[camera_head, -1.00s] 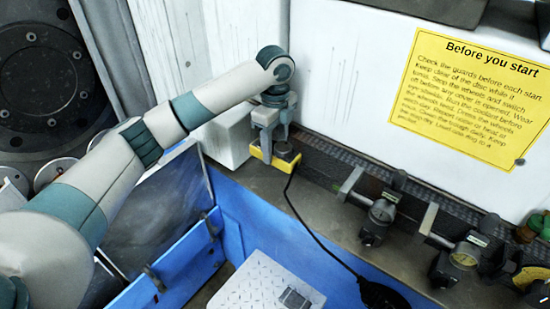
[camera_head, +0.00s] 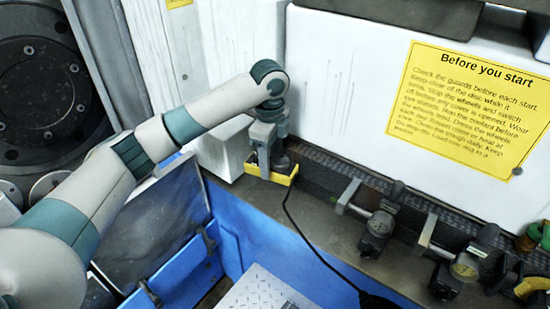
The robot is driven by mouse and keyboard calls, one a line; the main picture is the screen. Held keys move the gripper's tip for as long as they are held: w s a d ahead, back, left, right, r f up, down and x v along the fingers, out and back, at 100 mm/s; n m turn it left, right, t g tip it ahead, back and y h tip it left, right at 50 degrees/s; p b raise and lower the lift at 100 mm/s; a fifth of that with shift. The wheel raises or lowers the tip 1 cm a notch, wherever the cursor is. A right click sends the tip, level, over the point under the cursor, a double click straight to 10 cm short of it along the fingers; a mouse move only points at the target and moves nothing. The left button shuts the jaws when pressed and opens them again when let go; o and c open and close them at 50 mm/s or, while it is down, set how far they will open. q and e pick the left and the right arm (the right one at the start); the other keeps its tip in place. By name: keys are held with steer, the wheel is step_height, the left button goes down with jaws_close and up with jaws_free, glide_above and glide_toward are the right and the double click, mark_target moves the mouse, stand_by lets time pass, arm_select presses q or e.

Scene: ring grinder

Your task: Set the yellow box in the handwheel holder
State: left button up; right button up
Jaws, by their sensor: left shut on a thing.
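The yellow box (camera_head: 270,175) is a small yellow case with a dark top; a round dark knob shows on it beside the fingers. My left gripper (camera_head: 265,155) points down from above and is shut on it. The box is at the back left of the grey ledge, close to the white wall; I cannot tell whether it touches the ledge. A black cable (camera_head: 300,228) runs from near the box down to the right. I cannot make out which part is the handwheel holder; it may be hidden by the arm and box. My right gripper is not in view.
A white block (camera_head: 224,152) stands left of the box. A yellow sign (camera_head: 465,110) hangs on the wall.

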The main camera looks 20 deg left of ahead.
arm_select(q)
steer(key=shift+s+n, duration=0.45)
steer(key=shift+n, duration=0.15)
steer(key=s+a+f+n+b, duration=0.1)
steer(key=s+f+n+b, duration=0.1)
steer(key=s+n, duration=1.6)
steer(key=shift+s+a+b, duration=0.2)
steer(key=shift+b, duration=0.3)
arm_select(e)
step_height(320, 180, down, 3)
arm_select(q)
steer(key=shift+s, duration=0.1)
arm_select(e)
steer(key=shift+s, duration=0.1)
